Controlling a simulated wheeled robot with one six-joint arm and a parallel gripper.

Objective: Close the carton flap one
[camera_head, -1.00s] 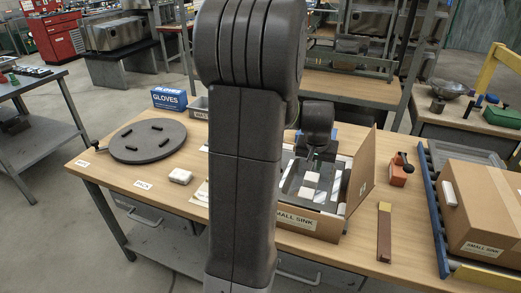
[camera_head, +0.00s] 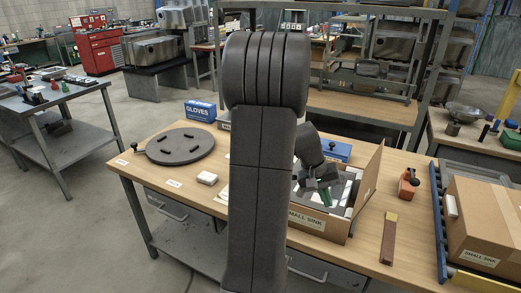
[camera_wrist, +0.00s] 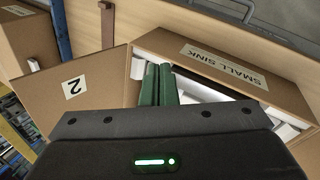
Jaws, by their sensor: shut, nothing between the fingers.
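The open carton, labelled "SMALL SINK" (camera_head: 306,219), stands on the wooden table, partly hidden behind my arm. Its right flap (camera_head: 367,187) stands up. In the wrist view, a flap marked "2" (camera_wrist: 84,88) sticks out to the left of the carton's front wall (camera_wrist: 225,66). I cannot make out a flap marked one; the carton's left side is hidden by my arm in the head view. My gripper (camera_head: 326,198) is over the carton opening, tilted, its green fingers (camera_wrist: 155,84) together and empty. White packing pieces (camera_wrist: 210,92) show inside the carton.
A black turntable (camera_head: 180,146), a blue gloves box (camera_head: 200,110) and a small white block (camera_head: 207,178) are to the left. An orange-red device (camera_head: 408,184) and a brown bar (camera_head: 389,238) lie to the right. A closed carton (camera_head: 487,220) sits on the conveyor at far right.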

